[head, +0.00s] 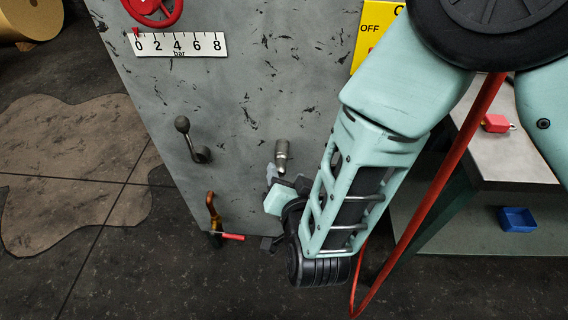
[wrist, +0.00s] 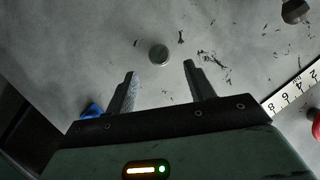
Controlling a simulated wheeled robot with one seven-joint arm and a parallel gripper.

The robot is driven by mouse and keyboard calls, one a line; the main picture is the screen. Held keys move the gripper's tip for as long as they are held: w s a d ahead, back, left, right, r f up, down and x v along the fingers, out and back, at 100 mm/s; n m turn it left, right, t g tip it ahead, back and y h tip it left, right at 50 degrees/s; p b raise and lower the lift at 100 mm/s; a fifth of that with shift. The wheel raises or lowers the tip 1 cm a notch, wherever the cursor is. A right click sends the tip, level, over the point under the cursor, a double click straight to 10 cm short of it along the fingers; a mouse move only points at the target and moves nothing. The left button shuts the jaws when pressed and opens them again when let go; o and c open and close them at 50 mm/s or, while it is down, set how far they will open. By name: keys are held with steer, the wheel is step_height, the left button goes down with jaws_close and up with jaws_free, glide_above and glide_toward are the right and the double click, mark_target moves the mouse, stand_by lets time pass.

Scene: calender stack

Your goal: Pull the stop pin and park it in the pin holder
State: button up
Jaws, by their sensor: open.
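The stop pin appears to be the short grey metal cylinder (head: 282,154) standing out from the grey panel. In the wrist view its round end (wrist: 158,54) lies just beyond the gap between my fingertips. My gripper (wrist: 158,70) is open and empty, with its two fingers apart and pointing at the panel. In the head view my gripper (head: 286,180) is just below the pin, partly hidden by my own arm. I cannot tell for sure which thing is the pin holder.
The panel (head: 240,90) carries a lever (head: 190,140), a copper-coloured fitting with a red handle (head: 215,218), a bar scale (head: 178,44) and a red handwheel (head: 150,8). A bench (head: 525,165) at right holds a red block (head: 495,123); a blue bin (head: 517,220) is nearby.

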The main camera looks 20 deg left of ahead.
mark_target(284, 168)
steer(key=shift+x, duration=2.4)
steer(key=shift+s, duration=0.1)
jaws_close()
steer(key=shift+s, duration=0.1)
steer(key=shift+s+d, duration=0.25)
steer(key=shift+s, duration=0.7)
steer(key=shift+s+d, duration=0.25)
steer(key=shift+s, duration=0.7)
steer(key=shift+s+d, duration=0.25)
steer(key=shift+s, duration=0.7)
